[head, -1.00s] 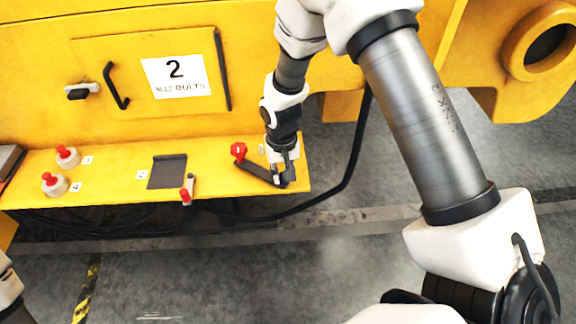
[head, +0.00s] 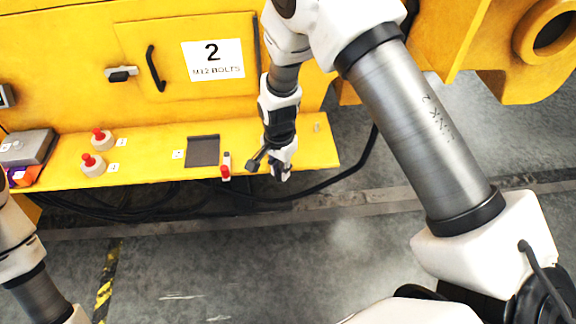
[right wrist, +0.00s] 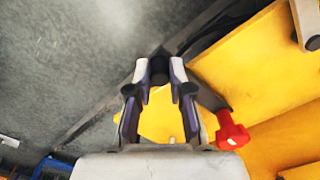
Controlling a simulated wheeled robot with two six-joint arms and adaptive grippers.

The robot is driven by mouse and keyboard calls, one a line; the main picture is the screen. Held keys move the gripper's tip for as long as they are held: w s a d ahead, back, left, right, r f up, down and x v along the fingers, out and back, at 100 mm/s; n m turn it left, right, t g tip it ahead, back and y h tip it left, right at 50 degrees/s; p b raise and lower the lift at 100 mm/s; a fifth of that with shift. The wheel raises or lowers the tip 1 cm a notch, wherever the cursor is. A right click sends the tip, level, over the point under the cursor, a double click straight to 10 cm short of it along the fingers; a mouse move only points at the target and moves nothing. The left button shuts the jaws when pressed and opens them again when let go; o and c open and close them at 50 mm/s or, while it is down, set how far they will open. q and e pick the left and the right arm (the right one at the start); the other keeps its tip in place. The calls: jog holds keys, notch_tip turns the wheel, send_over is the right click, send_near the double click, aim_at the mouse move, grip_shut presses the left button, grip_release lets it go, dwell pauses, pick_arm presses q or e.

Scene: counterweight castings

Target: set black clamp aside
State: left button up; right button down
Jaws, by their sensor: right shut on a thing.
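My right gripper (head: 280,174) is shut on the black clamp (head: 258,160), at the front edge of the yellow shelf (head: 310,155). In the head view the clamp's dark bar sticks out left of the fingers, and my wrist hides part of it. In the right wrist view the dark bar (right wrist: 210,97) runs across behind the fingers (right wrist: 160,75), with the clamp's red knob (right wrist: 232,131) at the right. The clamp looks raised, but I cannot tell how far. My left arm shows at the left edge; its gripper is out of view.
A yellow wall rises behind.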

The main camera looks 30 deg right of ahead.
jog(key=shift+w+a+f+m, duration=0.1)
jog(key=shift+w+a+m, duration=0.1)
jog(key=shift+a+m, duration=0.35)
jog(key=c, duration=1.1)
grip_release()
jog(key=shift+o, duration=0.2)
jog(key=shift+w, duration=0.15)
notch_tip(320, 180, up, 12)
